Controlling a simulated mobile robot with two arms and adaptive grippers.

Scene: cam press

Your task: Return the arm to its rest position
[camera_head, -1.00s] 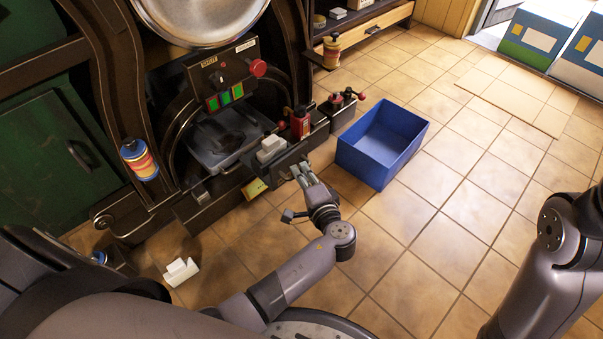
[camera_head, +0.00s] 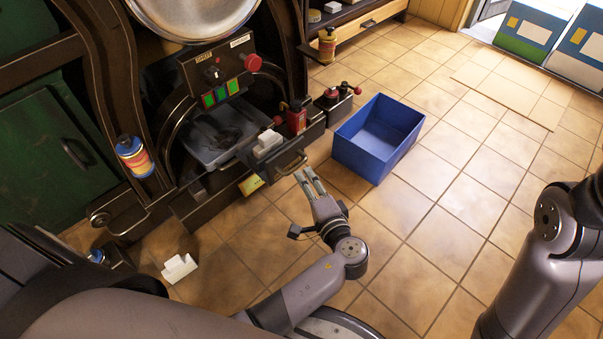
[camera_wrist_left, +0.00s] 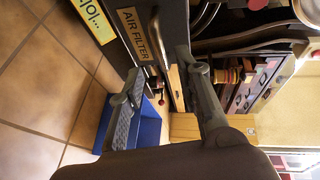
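My left gripper (camera_head: 311,181) is open and empty in the head view, its two fingers apart, just in front of the black machine drawer front (camera_head: 290,162).
A blue bin (camera_head: 378,138) stands on the tiles right of the drawer. A white block (camera_head: 267,143) sits on the drawer and another white piece (camera_head: 179,268) lies on the floor. A red canister (camera_head: 296,117) stands behind the drawer front. The tiled floor at centre right is clear.

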